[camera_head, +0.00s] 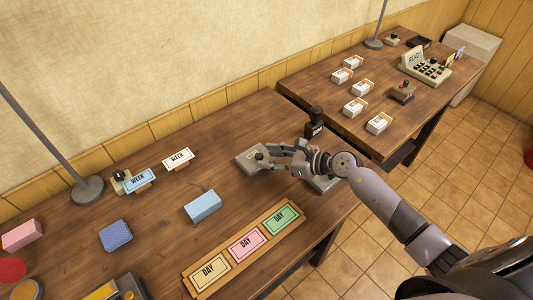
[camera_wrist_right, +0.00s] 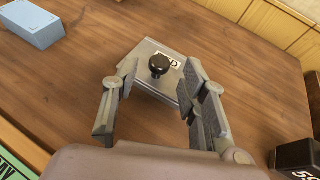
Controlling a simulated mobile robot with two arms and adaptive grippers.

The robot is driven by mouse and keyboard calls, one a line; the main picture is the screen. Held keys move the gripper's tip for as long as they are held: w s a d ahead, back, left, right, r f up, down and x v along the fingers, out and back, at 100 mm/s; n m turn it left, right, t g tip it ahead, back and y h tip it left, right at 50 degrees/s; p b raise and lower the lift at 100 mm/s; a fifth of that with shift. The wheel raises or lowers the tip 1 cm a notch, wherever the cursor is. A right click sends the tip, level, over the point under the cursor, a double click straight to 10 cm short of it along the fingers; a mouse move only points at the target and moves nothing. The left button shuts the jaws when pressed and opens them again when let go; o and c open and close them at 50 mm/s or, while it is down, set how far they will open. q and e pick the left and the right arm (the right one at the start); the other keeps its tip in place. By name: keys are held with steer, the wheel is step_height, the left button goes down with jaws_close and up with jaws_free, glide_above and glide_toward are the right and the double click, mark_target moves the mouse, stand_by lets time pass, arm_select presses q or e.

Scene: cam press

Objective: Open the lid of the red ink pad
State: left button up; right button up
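A flat grey metal case (camera_head: 246,161) with a black knob (camera_head: 259,155) on its top lies on the near table. It looks like an ink pad with its lid closed; no red shows on it. In the right wrist view the case (camera_wrist_right: 150,55) has a white label (camera_wrist_right: 167,58) beside the knob (camera_wrist_right: 158,65); I cannot read the label surely. My right gripper (camera_head: 272,159) is open over the case, with one finger on each side of the knob in the wrist view (camera_wrist_right: 158,80). The fingers do not appear to touch the knob. My left gripper is not in view.
A black stamp (camera_head: 314,127) stands behind the gripper. A grey object (camera_head: 322,184) lies partly under my right arm. A blue block (camera_head: 202,206) and a tray of DAY cards (camera_head: 213,271) lie in front. The far table (camera_head: 325,98) holds several white card boxes.

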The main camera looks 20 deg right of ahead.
steer(key=shift+x, duration=0.95)
jaws_close()
